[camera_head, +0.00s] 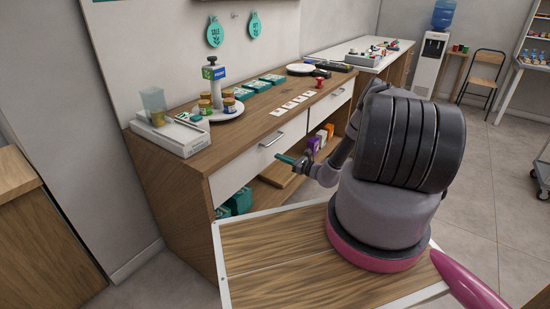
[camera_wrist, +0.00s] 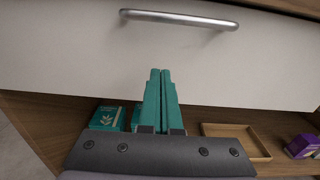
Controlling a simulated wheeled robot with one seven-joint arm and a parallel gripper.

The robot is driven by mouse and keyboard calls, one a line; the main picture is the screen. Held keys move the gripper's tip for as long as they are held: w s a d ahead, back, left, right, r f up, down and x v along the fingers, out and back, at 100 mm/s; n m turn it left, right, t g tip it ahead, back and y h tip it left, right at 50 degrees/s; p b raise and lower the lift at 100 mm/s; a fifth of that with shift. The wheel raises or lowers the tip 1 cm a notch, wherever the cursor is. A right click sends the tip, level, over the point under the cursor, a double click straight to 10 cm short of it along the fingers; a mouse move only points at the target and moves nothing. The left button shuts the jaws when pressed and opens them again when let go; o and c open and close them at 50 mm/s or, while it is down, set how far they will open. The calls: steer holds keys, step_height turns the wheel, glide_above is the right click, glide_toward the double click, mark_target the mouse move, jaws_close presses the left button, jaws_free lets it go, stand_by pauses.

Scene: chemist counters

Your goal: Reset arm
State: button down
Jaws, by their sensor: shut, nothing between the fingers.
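My gripper (camera_wrist: 160,75) has teal fingers that are pressed together with nothing between them. In the wrist view it is in front of a white drawer front, below its metal handle (camera_wrist: 180,18). In the head view my gripper (camera_head: 281,157) is small, close to the counter's front and near the drawer handle (camera_head: 272,139). I cannot tell whether the fingertips touch the drawer front. My arm fills the right middle of the head view and hides part of the counter.
The wooden counter (camera_head: 250,103) carries a white scale (camera_head: 170,135), a round stand with jars (camera_head: 219,110), teal boxes and white cards. The open shelf below holds teal boxes (camera_wrist: 107,118), a wooden tray (camera_wrist: 235,143) and a purple box (camera_wrist: 303,147). Floor at the right is open.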

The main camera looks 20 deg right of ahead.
steer(key=v, duration=0.9)
steer(key=s+a+r+n+g, duration=0.1)
steer(key=a+r+n+g, duration=0.35)
steer(key=r, duration=0.75)
steer(key=s+a+r+n+g, duration=0.2)
steer(key=a+r+n+g, duration=0.3)
steer(key=r, duration=0.7)
steer(key=s+a+r+n+g, duration=0.1)
steer(key=r+n+g, duration=0.35)
steer(key=r, duration=0.75)
steer(key=s+a+r+n+t+h, duration=0.1)
steer(key=s+a+r+n+h, duration=0.15)
steer(key=s+r, duration=0.4)
steer(key=s+a+r+n+t+h, duration=0.1)
steer(key=s+r+n+h, duration=0.25)
steer(key=s+r, duration=0.35)
steer(key=s+r+n+t+h, duration=0.1)
steer(key=s+r+n+t, duration=0.1)
steer(key=s+r, duration=0.2)
steer(key=s+d+r+n+t+h, duration=0.1)
steer(key=s+r, duration=0.4)
steer(key=s, duration=0.5)
steer(key=shift+s+d+r+n+t+h, duration=0.3)
steer(key=shift+s+r+n+t+h, duration=0.15)
steer(key=shift+t, duration=0.55)
